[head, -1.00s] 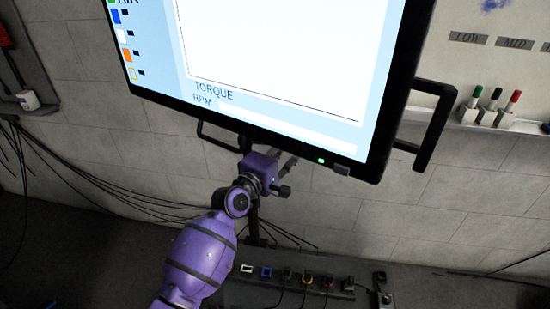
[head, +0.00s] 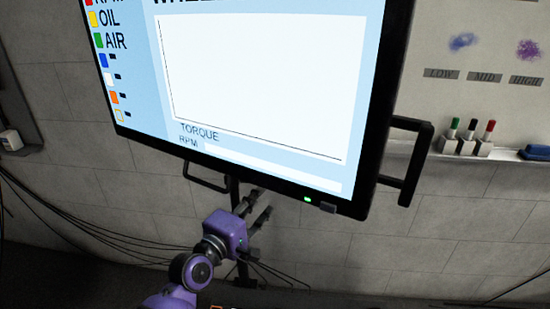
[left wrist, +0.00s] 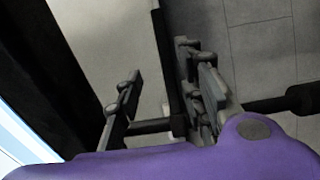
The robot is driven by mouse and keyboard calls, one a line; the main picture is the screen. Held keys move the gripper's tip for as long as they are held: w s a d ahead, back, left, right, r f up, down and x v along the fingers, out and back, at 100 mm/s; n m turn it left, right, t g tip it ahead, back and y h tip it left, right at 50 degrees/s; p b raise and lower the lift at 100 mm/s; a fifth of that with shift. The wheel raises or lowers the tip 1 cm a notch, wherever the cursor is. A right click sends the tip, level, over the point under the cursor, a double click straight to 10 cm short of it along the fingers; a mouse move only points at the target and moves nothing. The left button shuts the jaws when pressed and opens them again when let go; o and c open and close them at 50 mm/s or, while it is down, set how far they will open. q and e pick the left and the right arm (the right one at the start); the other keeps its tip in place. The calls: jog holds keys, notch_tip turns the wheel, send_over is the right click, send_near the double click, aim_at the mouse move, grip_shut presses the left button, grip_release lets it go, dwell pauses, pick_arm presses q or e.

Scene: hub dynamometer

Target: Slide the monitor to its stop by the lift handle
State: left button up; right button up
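The monitor (head: 262,95) is a large, tilted black-framed screen with a chart and the words TORQUE and RPM. A black U-shaped handle (head: 207,180) hangs below its lower edge, and another black handle (head: 408,160) sticks out from its right side. My right gripper is not in view.
A black post (head: 235,192) stands below the monitor, close to my left gripper. Cables (head: 75,228) hang along the grey wall at left. A ledge with several markers (head: 470,137) and a blue eraser (head: 536,153) is at right.

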pick_arm(q)
jog(key=s+a+f+m+g+y, duration=0.2)
jog(key=s+a+f+m, duration=0.1)
jog(key=s+f+m, duration=0.5)
jog(key=s+a+f+m+g+y, duration=0.1)
jog(key=s+a+f+m+y, duration=0.2)
jog(key=s+f, duration=0.6)
jog(key=s+a+f+g, duration=0.1)
jog(key=s+f, duration=0.4)
jog(key=s, duration=0.3)
jog(key=s+a+f+m+g+y, duration=0.1)
jog(key=s+f+g, duration=0.1)
jog(key=s+f, duration=0.3)
jog(key=s+a+f+m+g+y+p, duration=0.1)
jog(key=s+f, duration=0.5)
jog(key=s, duration=0.6)
jog(key=shift+a+g, duration=0.15)
jog(key=shift+g, duration=0.25)
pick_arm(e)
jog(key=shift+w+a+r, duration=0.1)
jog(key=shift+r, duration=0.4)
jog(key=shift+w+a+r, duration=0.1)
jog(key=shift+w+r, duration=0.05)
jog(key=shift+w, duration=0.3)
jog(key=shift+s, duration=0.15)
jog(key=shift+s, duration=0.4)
